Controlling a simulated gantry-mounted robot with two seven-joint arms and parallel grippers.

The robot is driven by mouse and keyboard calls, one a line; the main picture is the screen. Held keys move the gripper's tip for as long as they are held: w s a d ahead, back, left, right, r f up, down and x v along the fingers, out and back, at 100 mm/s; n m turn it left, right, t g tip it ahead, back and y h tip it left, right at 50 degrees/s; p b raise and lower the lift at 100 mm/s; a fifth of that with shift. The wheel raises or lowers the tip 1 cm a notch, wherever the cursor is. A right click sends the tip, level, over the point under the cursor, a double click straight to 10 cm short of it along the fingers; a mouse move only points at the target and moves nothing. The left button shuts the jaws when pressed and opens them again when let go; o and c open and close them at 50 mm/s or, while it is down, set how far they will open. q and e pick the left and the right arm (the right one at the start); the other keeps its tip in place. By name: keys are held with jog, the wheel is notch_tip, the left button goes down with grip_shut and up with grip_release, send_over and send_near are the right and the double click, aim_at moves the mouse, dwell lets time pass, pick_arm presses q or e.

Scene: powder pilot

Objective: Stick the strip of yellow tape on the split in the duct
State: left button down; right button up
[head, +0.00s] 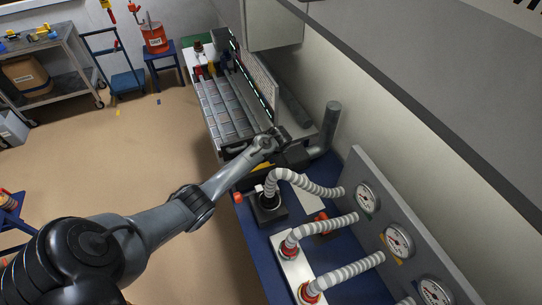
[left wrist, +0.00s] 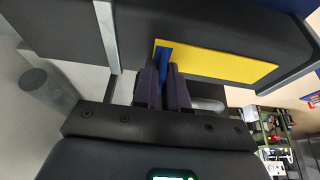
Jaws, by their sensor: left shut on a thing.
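The yellow tape strip (left wrist: 225,63) extends to the right from my left gripper (left wrist: 164,72) in the left wrist view. My left gripper is shut on the blue end of the strip. The strip lies flat along the front of the dark duct (left wrist: 60,32), which has pale metal bands. I cannot tell whether it touches the duct. In the head view my left gripper (head: 275,143) is over the dark duct, and a yellow patch of the strip (head: 262,165) shows below it. The split is not visible. My right gripper is not in view.
A grey upright pipe (head: 330,122) stands beside the duct. A ribbed white hose (head: 305,182) arches just in front, with more hoses and gauges (head: 367,198) to the right. A roller conveyor (head: 225,108) lies behind. The floor (head: 130,150) at left is mostly clear.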

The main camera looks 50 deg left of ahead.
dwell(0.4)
pick_arm(q)
jog(key=c, duration=1.1)
grip_release()
jog(key=shift+r+p, duration=0.45)
jog(key=shift+p, duration=0.1)
notch_tip(320, 180, up, 5)
jog(key=p, duration=0.5)
jog(key=shift+p, duration=0.4)
